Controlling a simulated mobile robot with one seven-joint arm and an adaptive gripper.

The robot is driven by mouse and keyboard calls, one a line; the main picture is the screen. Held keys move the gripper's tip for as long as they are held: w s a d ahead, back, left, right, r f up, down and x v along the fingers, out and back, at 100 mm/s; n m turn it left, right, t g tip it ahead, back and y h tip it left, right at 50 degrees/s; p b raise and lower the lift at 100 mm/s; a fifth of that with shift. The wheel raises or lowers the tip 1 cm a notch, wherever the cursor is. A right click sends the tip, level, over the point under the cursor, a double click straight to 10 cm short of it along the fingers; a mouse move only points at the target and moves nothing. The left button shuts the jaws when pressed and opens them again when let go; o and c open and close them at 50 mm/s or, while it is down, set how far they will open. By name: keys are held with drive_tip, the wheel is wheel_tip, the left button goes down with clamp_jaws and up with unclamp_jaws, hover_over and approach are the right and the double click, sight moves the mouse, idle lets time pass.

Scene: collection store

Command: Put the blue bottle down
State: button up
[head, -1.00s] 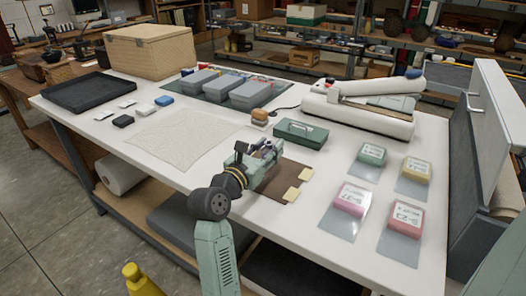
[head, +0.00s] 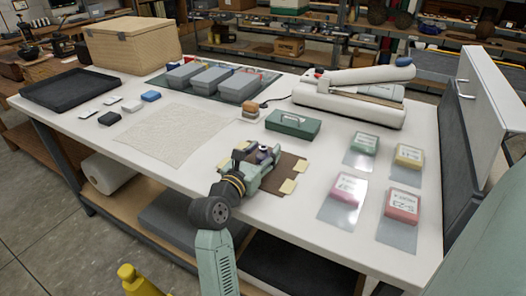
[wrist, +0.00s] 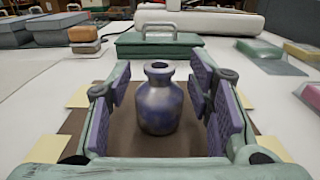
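The blue bottle (wrist: 159,103), mottled blue-purple with a narrow neck and flared rim, stands upright on a brown mat (wrist: 188,147) in the wrist view. My gripper (wrist: 163,95) has its purple-padded fingers on either side of the bottle. Gaps show between the pads and the bottle on both sides, so the fingers are open. In the head view my gripper (head: 262,160) is low over the brown mat (head: 290,166) near the table's front edge, and it largely hides the bottle there.
A green box with a handle (head: 293,124) stands just beyond the mat. Pale yellow pads (head: 287,187) lie at the mat's edges. Pink, green and yellow labelled blocks (head: 348,187) sit to the right. A cream sheet (head: 175,137) lies flat to the left.

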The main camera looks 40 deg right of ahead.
drive_tip(key=shift+o, duration=0.4)
drive_tip(key=shift+r, duration=0.25)
drive_tip(key=b+v, duration=0.1)
drive_tip(key=v, duration=0.4)
drive_tip(key=b+v, duration=0.2)
drive_tip(key=v, duration=0.3)
drive_tip(key=shift+a+f, duration=0.25)
drive_tip(key=shift+a, duration=0.1)
drive_tip(key=shift+s+a+r+b, duration=0.1)
drive_tip(key=shift+s+a+b, duration=0.25)
drive_tip(key=shift+a, duration=0.25)
